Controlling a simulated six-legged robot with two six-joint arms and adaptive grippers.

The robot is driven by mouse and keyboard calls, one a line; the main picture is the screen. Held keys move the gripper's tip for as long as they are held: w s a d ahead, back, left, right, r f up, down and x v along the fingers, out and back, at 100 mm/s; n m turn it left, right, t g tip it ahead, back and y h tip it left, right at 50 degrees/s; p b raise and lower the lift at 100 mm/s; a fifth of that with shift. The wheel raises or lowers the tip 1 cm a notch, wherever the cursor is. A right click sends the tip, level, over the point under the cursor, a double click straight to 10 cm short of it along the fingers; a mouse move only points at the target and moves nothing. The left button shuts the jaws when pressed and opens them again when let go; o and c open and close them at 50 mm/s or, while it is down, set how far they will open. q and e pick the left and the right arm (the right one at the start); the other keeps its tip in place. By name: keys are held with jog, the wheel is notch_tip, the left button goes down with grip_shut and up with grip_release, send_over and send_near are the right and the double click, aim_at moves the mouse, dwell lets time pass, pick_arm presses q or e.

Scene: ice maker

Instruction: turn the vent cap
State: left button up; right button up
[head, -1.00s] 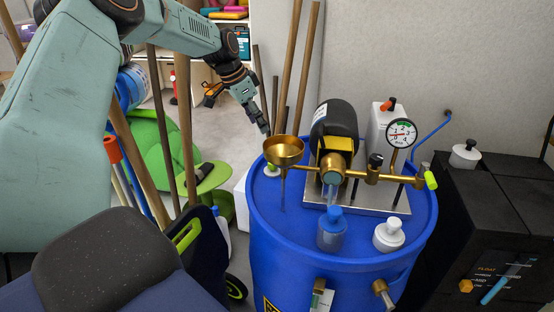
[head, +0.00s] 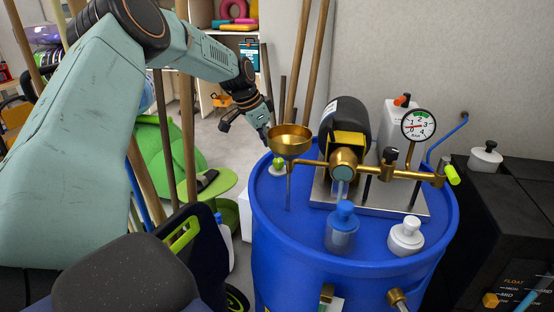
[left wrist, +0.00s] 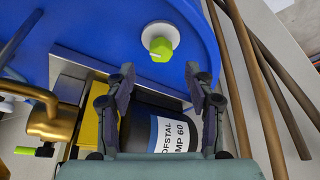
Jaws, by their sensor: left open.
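A green cap on a round white base (left wrist: 160,42), which looks like the vent cap, sits on top of the blue barrel (left wrist: 90,25). In the head view the green cap (head: 279,162) shows just behind the brass funnel (head: 289,140), which partly covers it. My left gripper (head: 246,127) is open and empty, above and to the left of the cap, near the barrel's back left rim. In the left wrist view its open fingers (left wrist: 160,75) point toward the cap and are apart from it. My right gripper is not in view.
On the barrel stand a black pump (head: 349,117), a pressure gauge (head: 420,125), a blue-capped bottle (head: 342,228) and a white knobbed cap (head: 406,236). Wooden poles (head: 313,75) lean behind the barrel. A dark box (head: 490,215) stands at the right.

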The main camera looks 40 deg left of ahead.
aim_at(278, 160)
pick_arm(q)
jog(key=x, duration=0.4)
jog(key=shift+w+a+f+b, duration=0.1)
jog(key=shift+a+f+b, duration=0.1)
jog(key=shift+b, duration=0.15)
jog(key=shift+d+f, duration=0.2)
jog(key=shift+d, duration=0.1)
jog(key=shift+w+a+f, duration=0.1)
jog(key=shift+w+f, duration=0.1)
jog(key=shift+c, duration=0.5)
jog(key=shift+s+r, duration=0.15)
jog(key=c, duration=0.4)
grip_shut()
